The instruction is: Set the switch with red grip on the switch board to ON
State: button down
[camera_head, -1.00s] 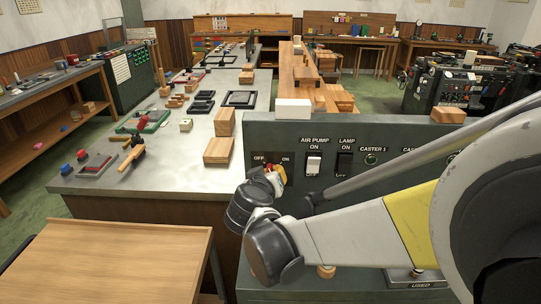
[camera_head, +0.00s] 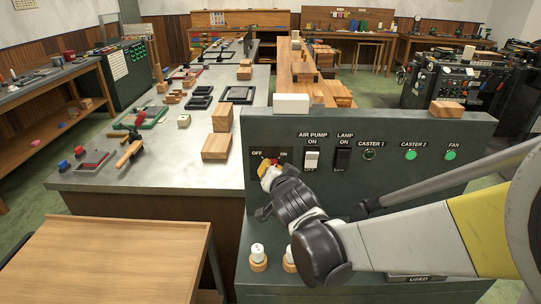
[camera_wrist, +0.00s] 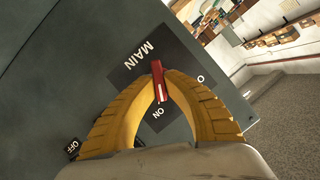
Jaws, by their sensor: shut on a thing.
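The switch board (camera_head: 420,185) is a dark green-grey panel in the head view. Its main switch has a red grip (camera_wrist: 159,80), seen in the wrist view on a black plate marked MAIN (camera_wrist: 128,75). My gripper (camera_wrist: 160,82) has two ribbed yellow fingers shut on the red grip, one on each side. A white line on the grip points down in the wrist view, towards the ON label. The other label is mostly covered by a finger. In the head view my gripper (camera_head: 266,171) is at the board below the OFF and ON labels and hides most of the grip.
Right of it on the board are the AIR PUMP switch (camera_head: 312,159), the LAMP switch (camera_head: 343,160) and several round indicators; CASTER 2 (camera_head: 411,155) and FAN (camera_head: 450,155) look green. White and wooden blocks sit on the board's top. A grey workbench (camera_head: 150,180) stands left.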

jog(key=shift+d+f+m+y+b, duration=0.1)
jog(key=shift+m+y+b, duration=0.4)
jog(key=shift+m, duration=0.4)
jog(key=c, duration=1.5)
grip_release()
jog(key=v, duration=1.2)
jog(key=shift+d+f, duration=0.1)
jog(key=shift+f, duration=0.15)
